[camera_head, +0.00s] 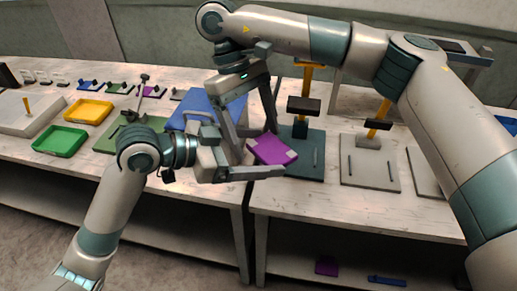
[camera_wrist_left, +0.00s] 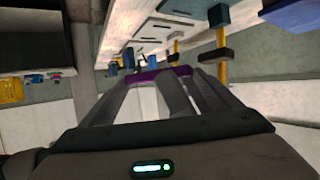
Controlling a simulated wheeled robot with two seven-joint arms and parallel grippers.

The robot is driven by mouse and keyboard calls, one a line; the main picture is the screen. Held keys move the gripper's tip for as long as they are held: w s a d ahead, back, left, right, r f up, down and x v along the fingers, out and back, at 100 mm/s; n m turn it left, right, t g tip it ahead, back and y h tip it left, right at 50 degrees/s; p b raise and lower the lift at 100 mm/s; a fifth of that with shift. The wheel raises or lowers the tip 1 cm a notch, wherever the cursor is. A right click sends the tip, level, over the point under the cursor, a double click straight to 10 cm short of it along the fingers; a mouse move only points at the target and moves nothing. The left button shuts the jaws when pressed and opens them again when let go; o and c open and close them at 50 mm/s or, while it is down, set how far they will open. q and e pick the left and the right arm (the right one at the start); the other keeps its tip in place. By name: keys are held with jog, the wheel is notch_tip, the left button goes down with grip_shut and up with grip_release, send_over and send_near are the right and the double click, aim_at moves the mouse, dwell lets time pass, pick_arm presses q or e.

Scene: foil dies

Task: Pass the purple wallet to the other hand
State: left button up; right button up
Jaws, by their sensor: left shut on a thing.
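The purple wallet (camera_head: 272,150) is a flat slab with pale corner patches, tilted in the air in front of the table edge. My left gripper (camera_head: 260,162) is shut on it, with one finger running under its lower side. In the left wrist view the wallet (camera_wrist_left: 158,75) shows as a thin purple strip at the fingertips, partly hidden by fingers. My right gripper (camera_head: 254,140) comes down from above with its fingers spread, close to the wallet. One right finger ends beside its upper edge; I cannot tell whether it touches.
Behind are a blue folder-like slab (camera_head: 197,108), a green tray (camera_head: 60,140) and a yellow tray (camera_head: 88,110). Small presses with yellow posts (camera_head: 368,141) stand on the right table. A purple item (camera_head: 327,266) lies on the lower shelf.

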jog(key=shift+r, duration=0.1)
jog(key=v, duration=1.1)
jog(key=shift+r, duration=0.35)
jog(key=shift+w+a+r, duration=0.1)
jog(key=shift+w+a, duration=0.05)
